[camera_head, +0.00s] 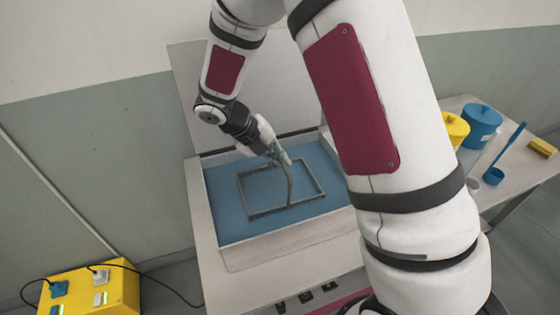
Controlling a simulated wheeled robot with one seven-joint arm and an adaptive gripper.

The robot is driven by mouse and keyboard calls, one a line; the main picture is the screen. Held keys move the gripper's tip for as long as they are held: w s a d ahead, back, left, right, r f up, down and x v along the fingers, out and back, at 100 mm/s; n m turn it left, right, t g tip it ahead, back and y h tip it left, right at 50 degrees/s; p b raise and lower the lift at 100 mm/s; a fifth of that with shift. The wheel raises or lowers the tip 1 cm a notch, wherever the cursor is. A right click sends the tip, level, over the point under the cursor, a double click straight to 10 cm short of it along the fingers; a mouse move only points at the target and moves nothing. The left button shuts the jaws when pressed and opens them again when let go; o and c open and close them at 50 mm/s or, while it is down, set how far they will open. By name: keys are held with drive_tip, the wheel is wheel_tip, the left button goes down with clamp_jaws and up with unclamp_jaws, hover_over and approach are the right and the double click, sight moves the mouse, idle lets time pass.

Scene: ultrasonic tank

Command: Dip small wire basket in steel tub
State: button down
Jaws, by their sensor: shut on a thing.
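The steel tub (225,237) is a grey open-topped tank with blue liquid (225,205) in it and a raised lid (185,75) behind. The small wire basket shows as a grey rectangular rim (318,184) with an arched handle (291,188), within the tub's outline. My gripper (283,160) reaches down from behind and is shut on the basket's handle. The part of the basket below the rim is hidden, and I cannot tell how deep it sits in the liquid.
A side table (530,175) at right holds a yellow pot (455,128), a blue lidded pot (481,125), a blue ladle (495,174) and a yellow block (541,147). A yellow power box (90,290) with a black cable is at lower left. My arm hides the tub's right side.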

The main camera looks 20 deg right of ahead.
wheel_tip(320, 180, up, 12)
drive_tip(key=p, duration=0.3)
idle(1.6)
idle(2.0)
drive_tip(key=shift+a, duration=0.1)
idle(1.0)
